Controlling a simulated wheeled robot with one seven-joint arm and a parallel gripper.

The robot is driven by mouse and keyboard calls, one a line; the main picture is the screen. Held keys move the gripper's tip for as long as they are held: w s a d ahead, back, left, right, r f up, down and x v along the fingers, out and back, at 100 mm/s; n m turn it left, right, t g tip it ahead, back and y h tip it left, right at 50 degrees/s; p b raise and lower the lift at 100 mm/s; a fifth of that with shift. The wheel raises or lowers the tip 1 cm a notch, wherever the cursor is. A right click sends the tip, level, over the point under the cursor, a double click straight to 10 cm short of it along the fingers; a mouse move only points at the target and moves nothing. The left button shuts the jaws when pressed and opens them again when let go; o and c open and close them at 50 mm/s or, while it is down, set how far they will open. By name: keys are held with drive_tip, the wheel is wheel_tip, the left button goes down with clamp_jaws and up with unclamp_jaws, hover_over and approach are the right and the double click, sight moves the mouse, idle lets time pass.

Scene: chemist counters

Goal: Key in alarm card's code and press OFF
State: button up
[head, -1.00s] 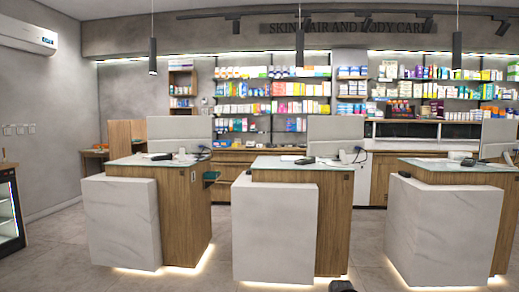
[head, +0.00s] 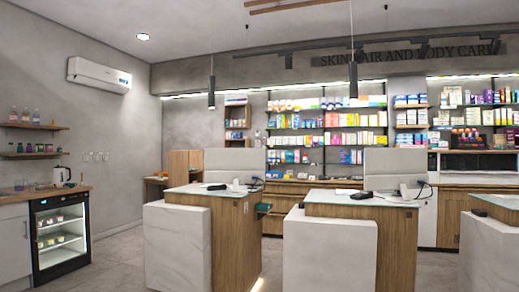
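I cannot make out an alarm card or an alarm keypad anywhere in the head view. A row of small pale plates (head: 95,156), like switches or sockets, is on the grey wall at the left; they are too small to read. My gripper is not in view.
Counters with white fronts stand at the centre left (head: 173,245), the centre right (head: 329,256) and the right edge (head: 487,250). A small glass-door fridge (head: 60,237) and a kettle (head: 62,175) are at the left. Stocked shelves (head: 327,120) line the back wall. Floor shows between the left units and counters.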

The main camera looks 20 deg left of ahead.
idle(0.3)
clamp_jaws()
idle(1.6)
